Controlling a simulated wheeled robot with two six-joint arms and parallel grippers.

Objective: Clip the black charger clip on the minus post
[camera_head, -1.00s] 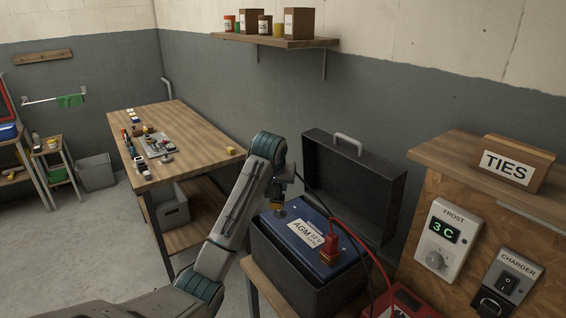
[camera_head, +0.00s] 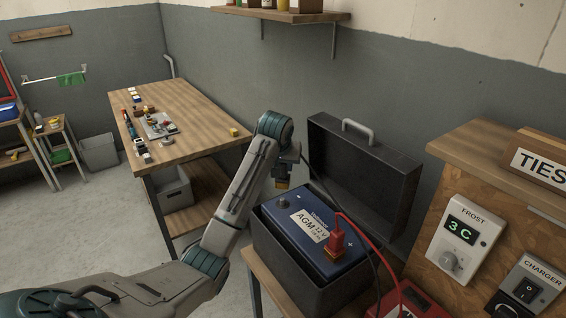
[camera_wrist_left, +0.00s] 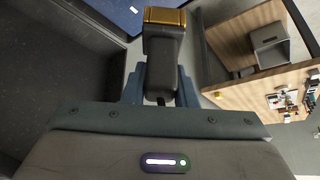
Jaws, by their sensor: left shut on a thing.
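My left gripper (camera_wrist_left: 160,88) is shut on the black charger clip (camera_wrist_left: 162,55), which has copper-coloured jaws. In the head view the clip (camera_head: 281,182) hangs just beyond the left back corner of the blue AGM battery (camera_head: 322,261). The clip is apart from the battery's bare round minus post (camera_head: 284,203), which shows just below it in the picture. A red clip (camera_head: 336,239) with a red cable sits on the other post. In the wrist view only a blue corner of the battery (camera_wrist_left: 130,12) shows. My right gripper is out of view.
The battery sits in an open black case (camera_head: 283,272), its raised lid (camera_head: 362,175) behind. A black cable passes by the lid. The red charger (camera_head: 408,303) is at the lower right. A wooden workbench (camera_head: 192,119) with small parts stands at the left.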

